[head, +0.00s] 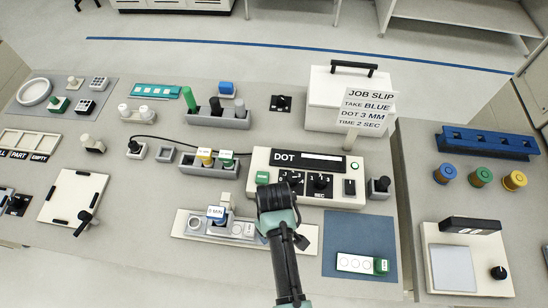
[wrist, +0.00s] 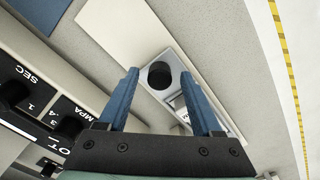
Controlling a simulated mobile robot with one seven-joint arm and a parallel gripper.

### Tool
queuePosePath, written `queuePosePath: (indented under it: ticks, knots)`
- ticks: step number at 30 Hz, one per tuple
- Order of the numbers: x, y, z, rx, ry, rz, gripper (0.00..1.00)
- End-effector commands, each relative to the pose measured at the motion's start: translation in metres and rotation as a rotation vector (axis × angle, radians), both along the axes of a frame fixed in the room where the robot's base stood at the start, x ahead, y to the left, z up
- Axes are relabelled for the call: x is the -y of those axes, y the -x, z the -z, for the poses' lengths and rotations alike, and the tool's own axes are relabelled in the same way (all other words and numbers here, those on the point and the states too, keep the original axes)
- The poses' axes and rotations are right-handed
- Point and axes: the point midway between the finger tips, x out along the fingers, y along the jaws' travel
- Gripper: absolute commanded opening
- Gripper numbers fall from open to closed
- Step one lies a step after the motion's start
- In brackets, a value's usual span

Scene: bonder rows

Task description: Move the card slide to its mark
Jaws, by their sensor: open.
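A long white plate (head: 308,238) lies in front of the DOT unit. On it sits a grey block (head: 195,226), which I take to be the card slide; its right end is hidden behind my arm in the head view. In the wrist view the block (wrist: 172,56) shows a dark round knob or hole (wrist: 160,76) at one end, and the bare plate (wrist: 118,30) runs beyond it. My gripper (head: 277,188) is open and empty, above the plate and the unit's front edge. In the wrist view its fingers (wrist: 163,76) appear either side of the dark round part. I cannot make out a mark.
The DOT unit (head: 340,160) with knobs stands just behind my gripper. A blue mat (head: 358,228) with a white card (head: 354,263) lies to the right. Racks with syringes (head: 215,118) stand behind.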

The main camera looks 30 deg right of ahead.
Motion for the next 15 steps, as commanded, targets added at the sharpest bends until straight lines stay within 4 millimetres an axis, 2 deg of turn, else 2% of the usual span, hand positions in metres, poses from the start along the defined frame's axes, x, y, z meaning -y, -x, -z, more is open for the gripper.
queuePosePath:
  ticks: [8,11,15]
  knots:
    - [0.0000,-0.0003,0.0014,0.001,0.000,0.000,0.66]
    - [0.0000,-0.0003,0.0013,0.001,0.000,0.000,0.52]
    - [0.0000,-0.0003,0.0012,0.001,0.000,0.000,0.27]
